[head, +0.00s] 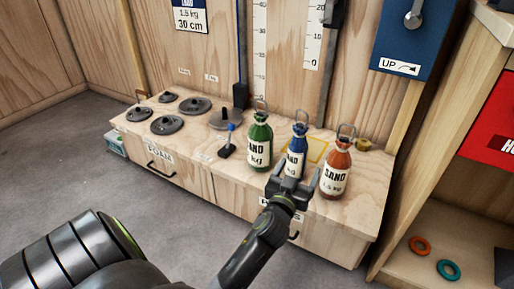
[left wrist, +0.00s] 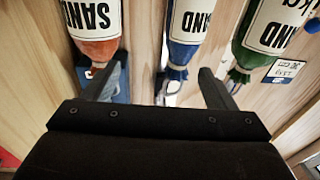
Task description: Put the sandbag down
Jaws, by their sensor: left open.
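Three sand bags stand in a row on the wooden bench top (head: 205,150): a green one (head: 260,142), a blue one (head: 297,152) and an orange one (head: 336,176), each with a white SAND label and a metal loop on top. My left gripper (head: 292,181) is open and empty, in front of the blue bag, and hides its base. In the left wrist view, upside down, the blue bag (left wrist: 190,35) lies beyond the open fingers (left wrist: 157,76). The orange bag (left wrist: 92,30) is at left and the green bag (left wrist: 262,40) at right. My right gripper is out of view.
Several grey weight discs (head: 195,106) lie on the bench's left part. A yellow outlined square (head: 318,150) is marked behind the blue and orange bags. A small blue-knobbed lever (head: 228,142) stands left of the green bag. A shelf at lower right holds orange and teal rings (head: 448,270).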

